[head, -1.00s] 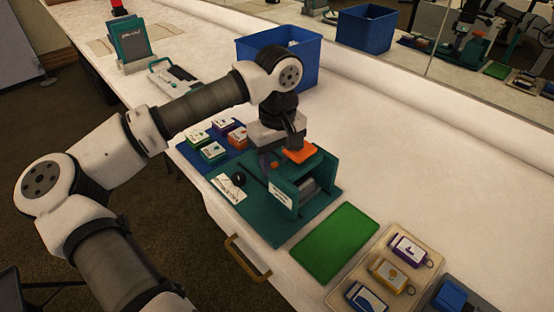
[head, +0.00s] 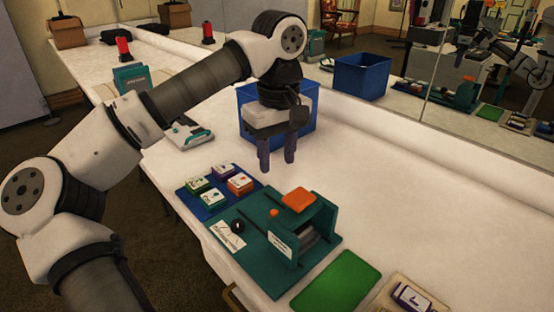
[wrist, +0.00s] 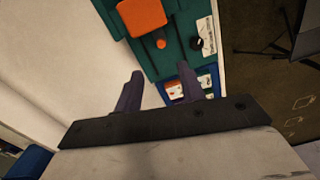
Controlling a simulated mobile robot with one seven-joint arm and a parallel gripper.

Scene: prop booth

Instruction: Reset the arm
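My gripper (head: 277,158) hangs in the air over the white table, in front of the blue bin, with its fingers pointing down. Its two fingers (wrist: 157,92) stand apart with nothing between them, as the wrist view also shows. Below it and toward the front is a teal fixture (head: 277,240) with an orange block (head: 298,199) on top and a small orange button (head: 273,212). The wrist view shows the orange block (wrist: 142,17) away from the fingers.
A blue mat (head: 205,213) holds several small labelled boxes beside the fixture. A green mat (head: 336,283) lies to its right. A blue bin (head: 245,126) stands behind my gripper. A tan tray (head: 382,303) is at the bottom edge. The table at right (head: 430,210) is clear.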

